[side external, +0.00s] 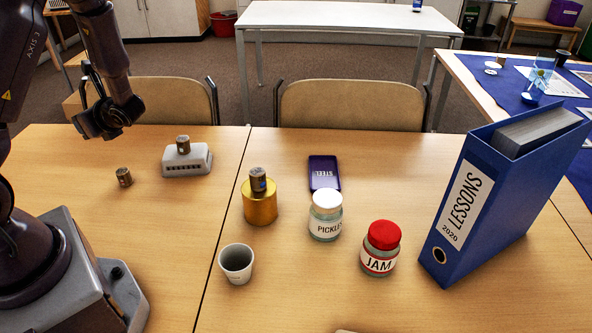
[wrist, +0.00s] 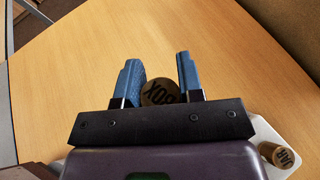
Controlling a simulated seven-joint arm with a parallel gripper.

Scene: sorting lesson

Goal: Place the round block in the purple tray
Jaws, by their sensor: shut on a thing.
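In the wrist view a round block (wrist: 160,93) with a dark end and printed capital letters sits between the two blue fingers of my gripper (wrist: 158,64), which is shut on it. In the side view my gripper (side external: 108,121) is raised over the left part of the table, and its fingertips and the held block cannot be made out there. The small purple tray (side external: 324,163), marked STEEL, lies flat behind the pickle jar, well to the right of my gripper. No block is visible in it.
A white cup (side external: 236,263), pickle jar (side external: 325,222), red-lidded jam jar (side external: 380,250) and tall blue binder (side external: 500,190) stand nearby.

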